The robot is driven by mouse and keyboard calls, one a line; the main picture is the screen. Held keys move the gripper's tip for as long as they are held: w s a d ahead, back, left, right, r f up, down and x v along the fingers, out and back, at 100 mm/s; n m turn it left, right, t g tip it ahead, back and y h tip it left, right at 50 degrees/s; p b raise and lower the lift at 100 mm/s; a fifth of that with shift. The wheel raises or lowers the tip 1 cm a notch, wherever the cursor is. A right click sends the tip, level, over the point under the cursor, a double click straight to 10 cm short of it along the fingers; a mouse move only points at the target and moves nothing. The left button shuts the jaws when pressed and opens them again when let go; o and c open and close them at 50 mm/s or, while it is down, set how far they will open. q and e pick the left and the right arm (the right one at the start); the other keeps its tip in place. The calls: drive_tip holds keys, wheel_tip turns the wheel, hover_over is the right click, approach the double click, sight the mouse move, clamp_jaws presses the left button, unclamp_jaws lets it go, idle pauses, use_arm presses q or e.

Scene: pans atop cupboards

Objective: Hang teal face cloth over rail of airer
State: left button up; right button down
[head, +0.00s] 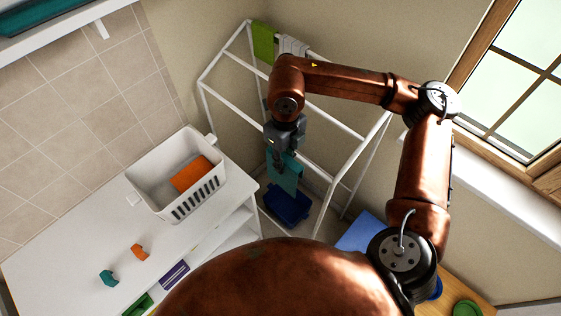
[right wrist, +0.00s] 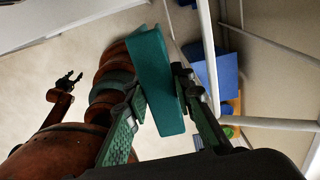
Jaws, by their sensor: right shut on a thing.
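The teal face cloth (head: 286,175) hangs from my right gripper (head: 277,150), whose jaws are shut on it. In the right wrist view the cloth (right wrist: 155,75) is a flat, straight-sided teal piece between the fingers (right wrist: 160,112). The white airer (head: 340,178) stands in the corner. The gripper and cloth are at the airer's near side; I cannot tell whether the cloth touches a rail. My left gripper (right wrist: 68,80) shows small at the left of the right wrist view, its dark fingers apart and empty. It is outside the head view.
A green cloth (head: 263,42) and a pale cloth (head: 293,46) hang on the airer's far rail. A blue tub (head: 288,205) is below the teal cloth. A white basket (head: 160,205) with an orange item (head: 193,174) stands on the white counter (head: 60,240). A window (head: 515,90) is at right.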

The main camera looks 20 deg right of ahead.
hover_over(300, 157)
drive_tip(key=shift+s+a, duration=0.1)
drive_tip(key=shift+s, duration=0.05)
drive_tip(key=shift+d+f, duration=0.1)
drive_tip(key=shift+d, duration=0.15)
drive_tip(key=shift+a+f+b, duration=0.1)
drive_tip(key=shift+f+b, duration=2.25)
drive_tip(key=shift+f, duration=1)
drive_tip(key=c, duration=1.6)
unclamp_jaws()
